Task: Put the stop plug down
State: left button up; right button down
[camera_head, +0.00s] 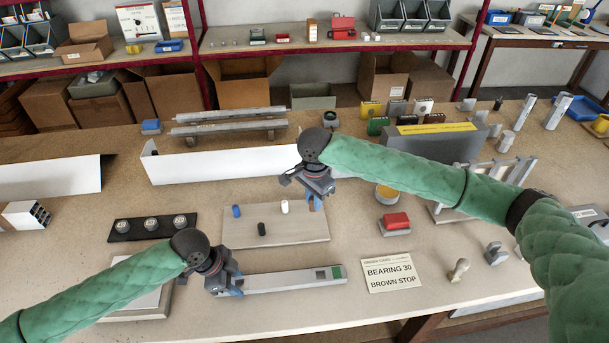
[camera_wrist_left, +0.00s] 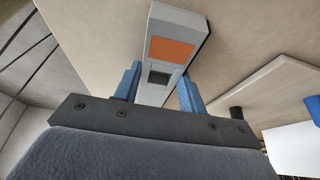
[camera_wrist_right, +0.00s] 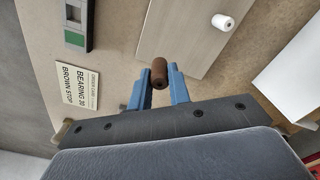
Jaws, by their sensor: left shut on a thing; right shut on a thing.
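The brown stop plug (camera_wrist_right: 159,74) is between the blue fingertips of my right gripper (camera_wrist_right: 160,88), which is shut on it. In the head view my right gripper (camera_head: 315,203) is at the right end of the plug board (camera_head: 305,231) and hides the plug. I cannot tell whether the plug touches anything below. My left gripper (camera_head: 231,287) is shut on the left end of a grey profile (camera_head: 290,280). This end has an orange patch (camera_wrist_left: 172,49) and a dark square opening. The far end has a green patch (camera_head: 337,271).
Blue (camera_head: 236,211), white (camera_head: 285,206) and black (camera_head: 262,229) plugs stand on the board. An order card (camera_head: 391,272) reads "BEARING 30 BROWN STOP". A red block (camera_head: 396,220) is to the right. A black strip (camera_head: 152,227) with round pieces lies left. A white channel (camera_head: 225,165) lies behind.

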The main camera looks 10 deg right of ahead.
jog(key=s+f, duration=0.1)
jog(key=s, duration=0.1)
jog(key=s+f, duration=0.4)
jog(key=s, duration=0.1)
jog(key=shift+d+f, duration=0.15)
jog(key=shift+d, duration=0.2)
jog(key=s+a+r, duration=0.1)
jog(key=s+r, duration=0.5)
jog(key=s, duration=0.3)
notch_tip(320, 180, down, 11)
jog(key=shift+d+r, duration=0.15)
jog(key=shift+r, duration=0.05)
jog(key=shift+f, duration=0.15)
